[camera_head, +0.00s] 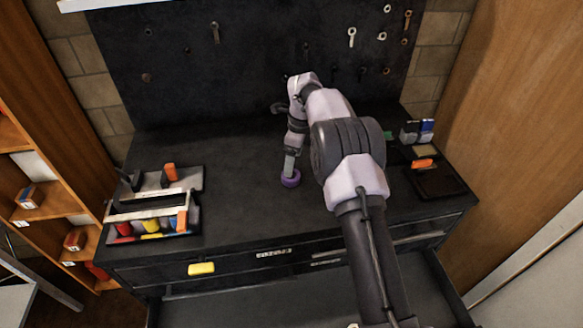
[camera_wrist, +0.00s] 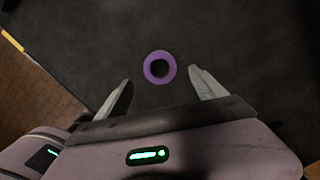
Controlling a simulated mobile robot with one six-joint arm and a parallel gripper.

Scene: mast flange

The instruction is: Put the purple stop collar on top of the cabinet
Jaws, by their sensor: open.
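The purple stop collar (camera_head: 291,178) is a ring lying flat on the dark top of the cabinet (camera_head: 240,205), near its middle. In the wrist view the collar (camera_wrist: 160,67) shows its dark central hole. My gripper (camera_head: 290,168) points down at the collar in the head view. In the wrist view my gripper (camera_wrist: 158,80) has its two fingers spread wide, with the collar just beyond and between the tips. Nothing is held. Whether a finger touches the collar cannot be told.
A tool tote (camera_head: 152,205) with coloured items stands at the left. A dark tray (camera_head: 440,182) and small boxes (camera_head: 418,131) are at the right. A dark pegboard (camera_head: 270,60) with hanging tools rises behind. A yellow block (camera_head: 201,269) is at the front drawer. The top around the collar is clear.

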